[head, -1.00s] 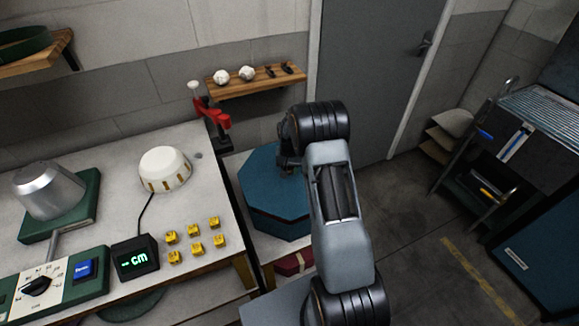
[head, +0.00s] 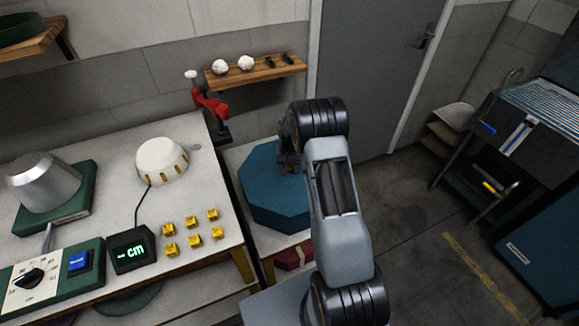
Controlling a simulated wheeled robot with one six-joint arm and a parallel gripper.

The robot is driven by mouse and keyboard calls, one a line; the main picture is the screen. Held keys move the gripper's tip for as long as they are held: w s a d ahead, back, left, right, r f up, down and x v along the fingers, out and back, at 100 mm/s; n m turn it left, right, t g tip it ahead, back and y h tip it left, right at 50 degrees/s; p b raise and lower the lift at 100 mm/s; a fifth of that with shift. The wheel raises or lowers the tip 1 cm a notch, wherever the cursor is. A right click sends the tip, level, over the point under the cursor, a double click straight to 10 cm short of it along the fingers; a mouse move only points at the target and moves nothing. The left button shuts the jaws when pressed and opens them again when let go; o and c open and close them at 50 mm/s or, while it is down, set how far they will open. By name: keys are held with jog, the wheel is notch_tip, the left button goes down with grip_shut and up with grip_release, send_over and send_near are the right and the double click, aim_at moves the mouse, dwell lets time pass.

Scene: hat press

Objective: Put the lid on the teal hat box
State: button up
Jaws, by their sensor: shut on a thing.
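The teal octagonal hat box (head: 262,197) stands on a pale side table to the right of the workbench. Its top looks covered by a flat teal surface, and I cannot tell lid from box. My gripper (head: 284,160) is over the back right part of the teal top, pointing down. It appears shut on the lid, but my arm hides most of the jaws and the right side of the box.
The workbench (head: 222,248) at left holds a metal hat block (head: 45,187), a white dome (head: 162,160), a display (head: 132,251) and several yellow blocks (head: 193,222). A red clamp (head: 211,104) stands at its back corner. A wall shelf (head: 255,71) hangs behind.

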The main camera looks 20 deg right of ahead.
jog(key=shift+f, duration=0.3)
jog(key=o, duration=1.1)
jog(key=shift+r, duration=0.1)
notch_tip(320, 180, up, 14)
jog(key=b, duration=0.1)
jog(key=shift+s+a+r+n+t, duration=0.75)
jog(key=shift+s+a+r, duration=1)
jog(key=shift+s, duration=2.5)
jog(key=shift+s+a+r+n+t, duration=0.45)
jog(key=shift+s+a+r+n, duration=1.15)
jog(key=shift+s, duration=2.7)
jog(key=shift+s+a+r+n+t, duration=0.15)
jog(key=shift+s+a+r+t, duration=0.8)
jog(key=shift+s+a, duration=2.4)
jog(key=shift+s+d+r+g, duration=0.15)
jog(key=shift+s+d+g, duration=0.05)
jog(key=shift+s+d, duration=0.25)
jog(key=shift+s+d+r+g, duration=0.15)
jog(key=shift+s+d, duration=0.3)
